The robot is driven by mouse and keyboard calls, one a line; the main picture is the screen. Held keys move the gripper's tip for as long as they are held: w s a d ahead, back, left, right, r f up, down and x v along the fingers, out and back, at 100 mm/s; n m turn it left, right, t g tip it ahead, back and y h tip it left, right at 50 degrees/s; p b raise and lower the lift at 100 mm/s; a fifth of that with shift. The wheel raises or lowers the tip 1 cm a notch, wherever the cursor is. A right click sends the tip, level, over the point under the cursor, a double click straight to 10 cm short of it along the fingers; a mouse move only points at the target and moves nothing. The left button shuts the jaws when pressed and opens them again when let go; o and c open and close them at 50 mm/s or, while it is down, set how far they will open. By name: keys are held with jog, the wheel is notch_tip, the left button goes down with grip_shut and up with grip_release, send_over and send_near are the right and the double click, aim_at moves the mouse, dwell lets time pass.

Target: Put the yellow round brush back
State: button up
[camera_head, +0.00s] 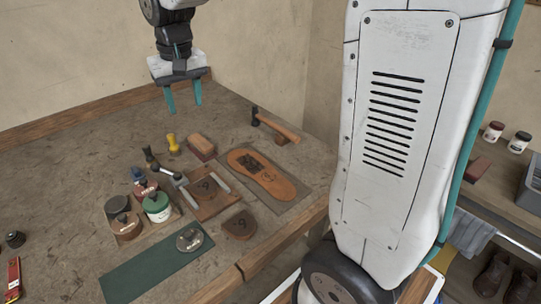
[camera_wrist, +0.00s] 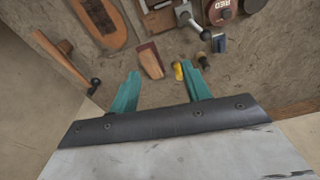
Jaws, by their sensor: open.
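The yellow round brush (camera_head: 173,144) stands on the workbench, behind the dark-handled brush (camera_head: 150,158) and left of the brown block brush (camera_head: 201,146). In the wrist view the yellow brush (camera_wrist: 178,71) is small and lies just left of the right teal finger, partly covered by it. My gripper (camera_head: 185,107) is open and empty, raised above the bench toward the back wall, with its fingers pointing down. In the wrist view my gripper (camera_wrist: 160,72) shows both fingers apart, with nothing between them in its grasp.
A clamp board (camera_head: 205,207), leather sole (camera_head: 270,180) and hammer (camera_head: 278,128) lie to the right. The bench's back left is clear.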

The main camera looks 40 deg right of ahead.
jog(key=s+d+f+n, duration=0.1)
jog(key=s, duration=2.8)
jog(key=shift+d, duration=0.35)
